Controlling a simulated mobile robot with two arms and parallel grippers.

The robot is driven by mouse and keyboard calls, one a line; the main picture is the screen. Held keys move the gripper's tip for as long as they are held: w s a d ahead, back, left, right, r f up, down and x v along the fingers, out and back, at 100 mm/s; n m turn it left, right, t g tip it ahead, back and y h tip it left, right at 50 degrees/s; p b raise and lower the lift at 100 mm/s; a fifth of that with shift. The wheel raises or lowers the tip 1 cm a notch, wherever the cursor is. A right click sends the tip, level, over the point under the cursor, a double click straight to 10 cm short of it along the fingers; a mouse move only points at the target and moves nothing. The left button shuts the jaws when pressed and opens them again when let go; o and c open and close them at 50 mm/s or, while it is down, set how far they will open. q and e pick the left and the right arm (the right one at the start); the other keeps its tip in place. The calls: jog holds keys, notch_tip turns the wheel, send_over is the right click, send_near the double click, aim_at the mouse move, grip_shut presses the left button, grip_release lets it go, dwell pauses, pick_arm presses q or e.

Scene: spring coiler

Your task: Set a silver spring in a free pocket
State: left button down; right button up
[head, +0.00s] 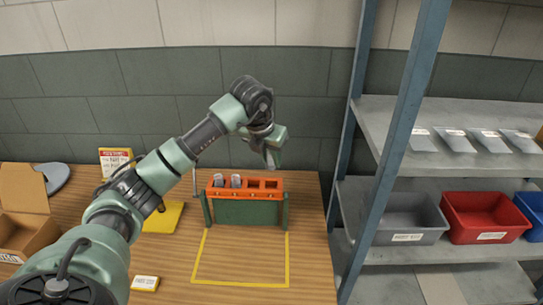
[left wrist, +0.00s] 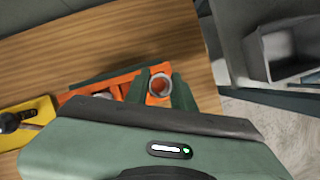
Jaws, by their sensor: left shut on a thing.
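The orange rack (head: 243,192) with a row of pockets sits on a green stand on the wooden table. My left gripper (head: 271,160) points down above the right end of the rack. In the left wrist view its green fingers (left wrist: 160,90) are shut on a silver spring (left wrist: 160,84), seen end-on as a ring over the orange rack end. The held spring's lower end is hidden, so its height over the pocket is unclear. My right gripper is not in view.
A yellow outline (head: 240,283) marks bare table in front of the rack. A yellow pad (head: 165,217) and a cardboard box (head: 22,215) lie to the left. A shelf unit with grey (head: 410,219) and red (head: 484,217) bins stands right, its blue post near the table.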

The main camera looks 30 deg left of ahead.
pick_arm(q)
jog(key=shift+f+b, duration=2.55)
jog(key=shift+f, duration=1.2)
jog(key=shift+s+d+f, duration=0.1)
jog(key=shift+s, duration=0.1)
jog(key=shift+f, duration=0.15)
jog(key=c, duration=1.1)
grip_release()
jog(key=shift+s+f, duration=0.1)
jog(key=shift+d, duration=0.1)
jog(key=p+v, duration=0.2)
jog(key=v, duration=0.2)
jog(key=p+v, duration=0.2)
jog(key=v, duration=0.2)
jog(key=shift+r, duration=0.3)
notch_tip(320, 180, up, 9)
jog(key=p, duration=0.6)
send_over(271, 181)
jog(key=s+d, duration=0.1)
jog(key=s, duration=0.4)
jog(key=shift+w+d+f, duration=0.15)
jog(key=shift+d+f, duration=0.05)
